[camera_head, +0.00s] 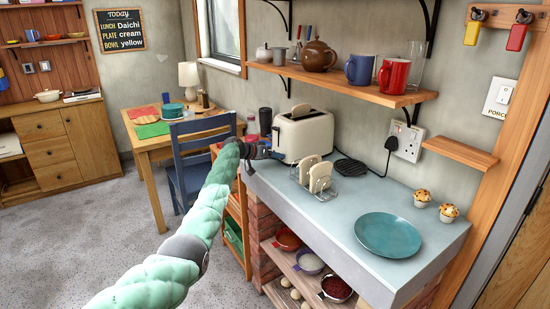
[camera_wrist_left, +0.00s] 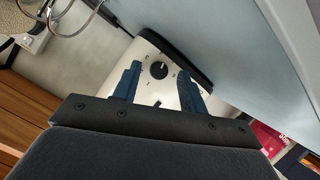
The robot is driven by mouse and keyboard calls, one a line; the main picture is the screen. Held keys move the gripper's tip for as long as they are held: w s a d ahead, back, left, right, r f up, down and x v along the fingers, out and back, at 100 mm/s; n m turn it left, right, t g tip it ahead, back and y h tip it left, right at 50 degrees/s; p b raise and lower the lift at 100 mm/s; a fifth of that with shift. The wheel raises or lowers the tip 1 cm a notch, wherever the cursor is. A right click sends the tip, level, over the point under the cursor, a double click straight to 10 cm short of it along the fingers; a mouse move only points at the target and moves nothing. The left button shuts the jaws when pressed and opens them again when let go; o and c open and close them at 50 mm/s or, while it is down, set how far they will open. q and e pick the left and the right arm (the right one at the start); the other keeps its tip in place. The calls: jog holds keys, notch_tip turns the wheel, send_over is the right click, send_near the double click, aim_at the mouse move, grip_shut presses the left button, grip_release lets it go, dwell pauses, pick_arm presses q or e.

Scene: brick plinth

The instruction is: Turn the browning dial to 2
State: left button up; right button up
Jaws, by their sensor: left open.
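The cream toaster (camera_head: 303,136) stands on the pale blue counter, with bread showing in its top. In the left wrist view its end face holds a round black browning dial (camera_wrist_left: 158,71) with a light pointer line and small marks around it, too small to read. My left gripper (camera_head: 268,152) is at the toaster's left end. In its wrist view the two blue fingers (camera_wrist_left: 158,80) are open, one on each side of the dial in the picture, with gaps to it. I cannot tell how far the fingertips are from the face. My right gripper is not in view.
A wire toast rack (camera_head: 317,178) with bread stands just in front of the toaster. A teal plate (camera_head: 388,235) and two muffins (camera_head: 436,204) are farther right on the counter. A wooden shelf (camera_head: 340,84) with a teapot and mugs hangs above. Jars (camera_head: 265,121) stand behind my gripper.

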pick_arm(q)
jog(key=b+v, duration=0.1)
jog(key=v, duration=0.5)
jog(key=shift+s+a+f, duration=0.1)
jog(key=shift+s+a+r, duration=0.3)
jog(key=shift+a, duration=0.2)
jog(key=shift+a+r, duration=0.1)
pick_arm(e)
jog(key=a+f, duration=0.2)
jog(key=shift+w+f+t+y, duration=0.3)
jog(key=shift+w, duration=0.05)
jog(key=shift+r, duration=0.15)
